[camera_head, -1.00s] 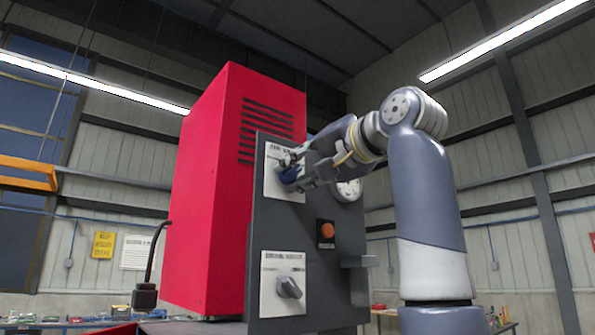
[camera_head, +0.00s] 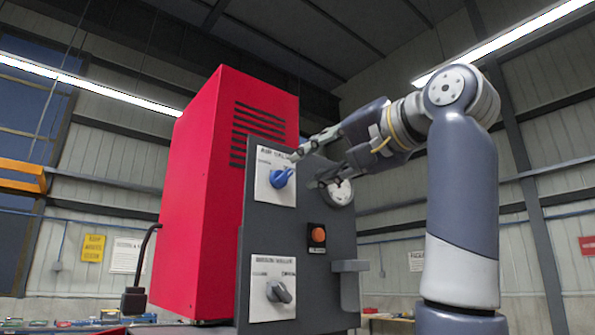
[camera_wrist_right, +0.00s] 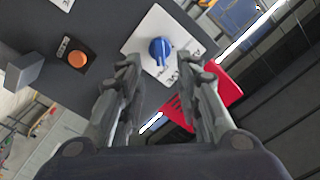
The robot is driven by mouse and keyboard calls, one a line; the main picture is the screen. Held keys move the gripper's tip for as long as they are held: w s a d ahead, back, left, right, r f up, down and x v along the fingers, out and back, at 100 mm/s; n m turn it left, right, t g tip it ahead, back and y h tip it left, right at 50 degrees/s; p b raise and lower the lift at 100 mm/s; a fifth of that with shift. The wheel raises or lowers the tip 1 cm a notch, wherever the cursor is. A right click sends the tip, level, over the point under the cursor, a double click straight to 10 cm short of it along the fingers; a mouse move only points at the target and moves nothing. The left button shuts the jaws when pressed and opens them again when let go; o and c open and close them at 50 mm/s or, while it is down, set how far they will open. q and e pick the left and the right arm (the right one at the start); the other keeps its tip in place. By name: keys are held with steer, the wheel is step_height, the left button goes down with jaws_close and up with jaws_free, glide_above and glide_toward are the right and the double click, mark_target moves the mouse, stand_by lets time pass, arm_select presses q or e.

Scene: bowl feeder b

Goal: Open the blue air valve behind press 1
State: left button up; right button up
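The blue air valve (camera_head: 281,178) is a knob on a white label plate (camera_head: 270,190) at the upper left of a dark grey panel. Its pointer end tilts up to the right in the head view. In the right wrist view the blue knob (camera_wrist_right: 160,50) lies ahead of the fingers, near the middle. My right gripper (camera_head: 308,168) is open and empty, to the right of the knob and apart from it. In the right wrist view its two fingers (camera_wrist_right: 165,75) stand apart with nothing between them. My left gripper is not in view.
The panel (camera_head: 300,240) also bears an orange button (camera_head: 318,235), a round gauge (camera_head: 339,192) close to my right fingers, a grey knob (camera_head: 279,292) on a lower plate and a small ledge (camera_head: 350,266). A red cabinet (camera_head: 200,220) stands behind it.

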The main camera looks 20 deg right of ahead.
steer(key=v, duration=0.5)
stand_by(0.3)
